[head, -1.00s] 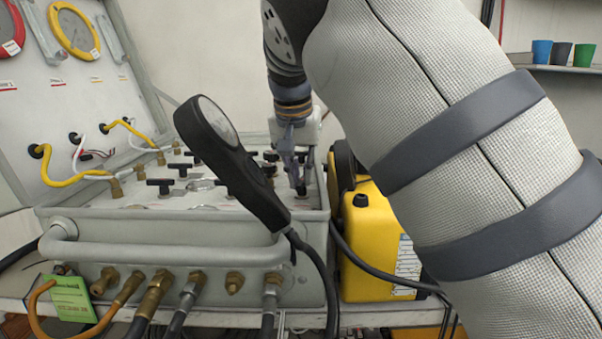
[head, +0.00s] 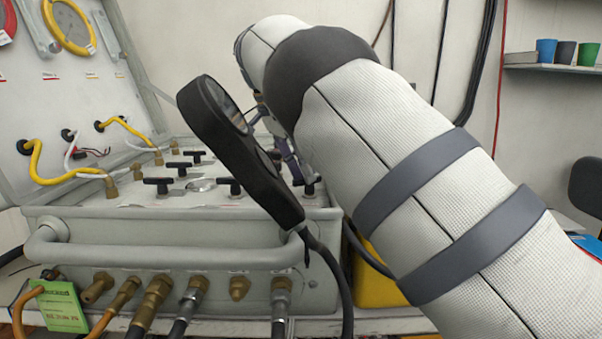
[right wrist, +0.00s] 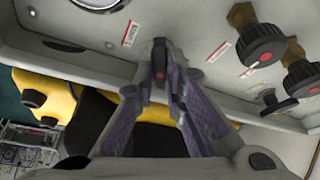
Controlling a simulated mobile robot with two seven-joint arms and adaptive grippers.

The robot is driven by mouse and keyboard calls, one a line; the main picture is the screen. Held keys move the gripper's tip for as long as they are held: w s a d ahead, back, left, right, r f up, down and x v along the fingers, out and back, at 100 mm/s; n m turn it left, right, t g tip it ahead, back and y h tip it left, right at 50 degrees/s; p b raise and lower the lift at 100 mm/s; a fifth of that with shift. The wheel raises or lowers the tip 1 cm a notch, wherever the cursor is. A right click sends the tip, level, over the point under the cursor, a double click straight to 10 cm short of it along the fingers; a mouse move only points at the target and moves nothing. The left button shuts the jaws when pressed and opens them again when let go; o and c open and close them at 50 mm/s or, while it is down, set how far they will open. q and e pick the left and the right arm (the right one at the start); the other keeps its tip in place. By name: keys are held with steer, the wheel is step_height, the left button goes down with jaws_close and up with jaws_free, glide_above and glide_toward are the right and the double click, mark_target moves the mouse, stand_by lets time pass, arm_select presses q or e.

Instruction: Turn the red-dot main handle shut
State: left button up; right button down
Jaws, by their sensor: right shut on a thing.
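The main handle (right wrist: 159,58) is a black bar with a red dot on its end, on the grey panel in the right wrist view. My right gripper (right wrist: 158,82) is shut on it, its purple-grey fingers on either side. In the head view my right gripper (head: 294,165) reaches down at the right end of the valve panel (head: 120,198), largely hidden behind the black magnifier-like device and my arm. How far the handle is turned is hard to tell. My left gripper is not in view.
The black device (head: 240,150) stands in front of the panel, close to my right arm. Black knobs on brass stems (right wrist: 262,45) sit beside the handle in the wrist view. A yellow case (head: 375,285) stands right of the panel.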

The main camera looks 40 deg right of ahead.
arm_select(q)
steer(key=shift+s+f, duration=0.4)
arm_select(e)
steer(key=shift+w+m+g, duration=0.15)
steer(key=shift+m+g, duration=0.15)
steer(key=shift+m, duration=0.7)
arm_select(q)
steer(key=shift+b, duration=0.3)
arm_select(e)
steer(key=c, duration=1.9)
jaws_free()
steer(key=shift+c, duration=0.2)
